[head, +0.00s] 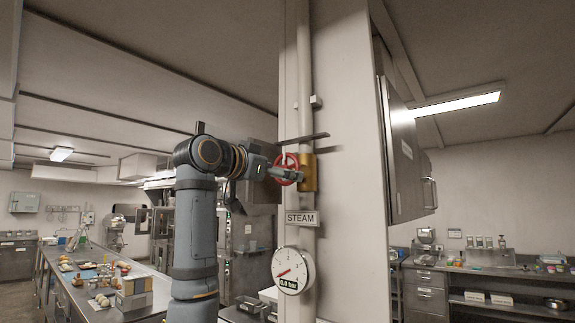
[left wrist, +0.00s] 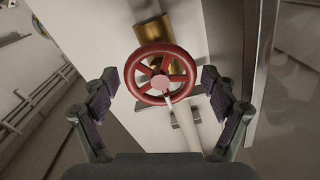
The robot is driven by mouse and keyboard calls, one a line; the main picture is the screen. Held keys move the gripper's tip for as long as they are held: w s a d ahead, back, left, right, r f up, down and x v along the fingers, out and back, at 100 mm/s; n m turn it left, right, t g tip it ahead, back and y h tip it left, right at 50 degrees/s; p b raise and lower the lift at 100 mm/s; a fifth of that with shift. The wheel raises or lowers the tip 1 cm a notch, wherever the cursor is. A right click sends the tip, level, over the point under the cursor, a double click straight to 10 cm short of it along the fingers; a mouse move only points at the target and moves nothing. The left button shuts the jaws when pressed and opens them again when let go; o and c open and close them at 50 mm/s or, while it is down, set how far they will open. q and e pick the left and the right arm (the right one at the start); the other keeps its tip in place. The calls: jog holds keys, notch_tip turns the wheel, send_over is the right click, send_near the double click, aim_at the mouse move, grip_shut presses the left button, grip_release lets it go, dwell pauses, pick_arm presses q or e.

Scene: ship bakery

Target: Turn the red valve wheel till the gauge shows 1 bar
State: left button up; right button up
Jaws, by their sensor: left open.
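The red valve wheel (head: 287,168) sits on a brass valve body (head: 309,172) on a vertical pipe. In the left wrist view the wheel (left wrist: 160,73) lies between the spread fingers of my left gripper (left wrist: 160,100), with a gap on both sides. In the head view my left gripper (head: 278,172) is in front of the wheel and partly covers it. It is open and holds nothing. The round gauge (head: 293,269) below has a red needle towards its lower left, and its display seems to read 0.0 bar. My right gripper is not in view.
A STEAM sign (head: 301,218) is on the pipe between valve and gauge. A wall cabinet (head: 402,150) juts out to the right of the pipe. A long worktable (head: 60,290) with food stands at left, and a steel counter (head: 480,268) at right.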

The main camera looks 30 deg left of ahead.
pick_arm(q)
jog(key=shift+w+d+r, duration=0.1)
jog(key=shift+w+r, duration=0.05)
jog(key=shift+w, duration=0.65)
jog(key=shift+w+p, duration=0.4)
jog(key=shift+w, duration=0.05)
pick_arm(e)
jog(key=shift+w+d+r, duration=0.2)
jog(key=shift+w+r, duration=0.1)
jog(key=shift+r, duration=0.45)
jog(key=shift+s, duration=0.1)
pick_arm(q)
jog(key=c, duration=0.9)
